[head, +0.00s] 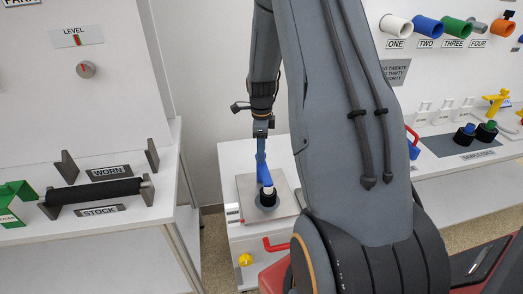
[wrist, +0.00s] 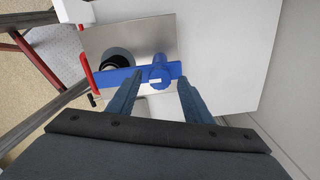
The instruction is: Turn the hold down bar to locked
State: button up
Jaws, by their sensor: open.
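The hold down bar (wrist: 116,77) is a flat blue bar lying across a metal plate (wrist: 190,38) in the wrist view. It has a round blue hub (wrist: 160,70) with a small white mark. The bar's left end reaches over a dark round holder (wrist: 118,55). My gripper (wrist: 160,80) is open, with one finger on each side of the hub; I cannot tell whether they touch the bar.
Small labels (head: 233,213), too small to read, sit at the plate's left edge. A red handle (head: 275,244) and yellow knob (head: 245,260) are on the cabinet front below. A wall stands close behind the cabinet. A shelf with a black roller (head: 95,191) is at left.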

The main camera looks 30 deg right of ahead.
notch_tip(320, 180, up, 8)
jog(key=shift+f+b, duration=0.15)
jog(key=shift+b, duration=0.7)
jog(key=s+a+r+n, duration=0.2)
jog(key=s+a+n, duration=0.7)
jog(key=n, duration=0.3)
jog(key=s+a+r+n+t, duration=0.1)
jog(key=s+a+r+n, duration=0.1)
jog(key=s+a+n, duration=0.7)
jog(key=a+n, duration=0.2)
jog(key=n, duration=0.2)
jog(key=shift+s+a+r, duration=0.15)
jog(key=shift+s+a, duration=0.2)
jog(key=shift+s, duration=0.05)
